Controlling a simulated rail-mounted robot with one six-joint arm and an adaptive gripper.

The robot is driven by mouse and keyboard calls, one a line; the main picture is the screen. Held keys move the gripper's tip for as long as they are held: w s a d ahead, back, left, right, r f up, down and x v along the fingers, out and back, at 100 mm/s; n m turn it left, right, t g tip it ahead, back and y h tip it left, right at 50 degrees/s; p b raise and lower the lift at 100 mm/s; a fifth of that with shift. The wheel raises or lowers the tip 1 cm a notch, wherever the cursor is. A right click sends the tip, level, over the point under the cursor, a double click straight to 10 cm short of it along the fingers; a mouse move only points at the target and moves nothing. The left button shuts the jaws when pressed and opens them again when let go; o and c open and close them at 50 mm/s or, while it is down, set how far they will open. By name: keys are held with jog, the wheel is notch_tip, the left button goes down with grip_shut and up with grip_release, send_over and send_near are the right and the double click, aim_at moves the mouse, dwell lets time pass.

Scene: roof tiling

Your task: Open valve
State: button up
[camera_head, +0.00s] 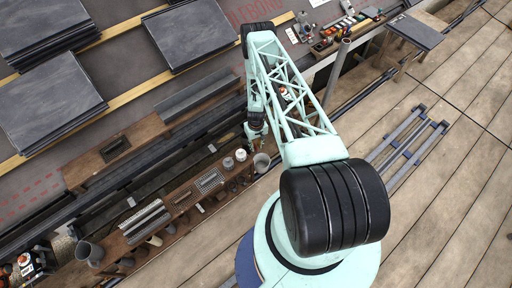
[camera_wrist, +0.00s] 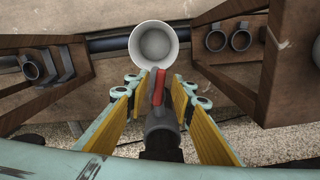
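In the wrist view, the red valve handle (camera_wrist: 158,86) stands on a dark grey pipe fitting (camera_wrist: 162,128) and looks narrow, seen nearly edge-on. My gripper (camera_wrist: 159,92) is open, its two yellow-padded fingers spread left and right of the handle and fitting. Gaps show on both sides, so neither finger appears to touch the handle. A round white cup-like opening (camera_wrist: 153,45) lies just beyond the handle. In the head view, my gripper (camera_head: 257,143) is small above the wooden shelf, and the valve cannot be made out there.
Brown wooden brackets (camera_wrist: 48,75) flank the fitting in the wrist view. Grey pipe rings (camera_wrist: 228,40) sit in the right one. In the head view, the wooden shelf (camera_head: 150,205) holds several pipes and containers. Dark slate stacks (camera_head: 50,103) lie at left; the plank floor (camera_head: 440,190) at right is mostly clear.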

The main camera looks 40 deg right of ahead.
jog(key=shift+c, duration=0.3)
grip_shut()
jog(key=shift+d+n, duration=0.1)
jog(key=shift+n, duration=0.2)
jog(key=shift+s+d+n+b, duration=0.1)
jog(key=shift+d+n+b, duration=0.25)
jog(key=shift+n+b, duration=0.75)
jog(key=shift+o, duration=0.3)
grip_release()
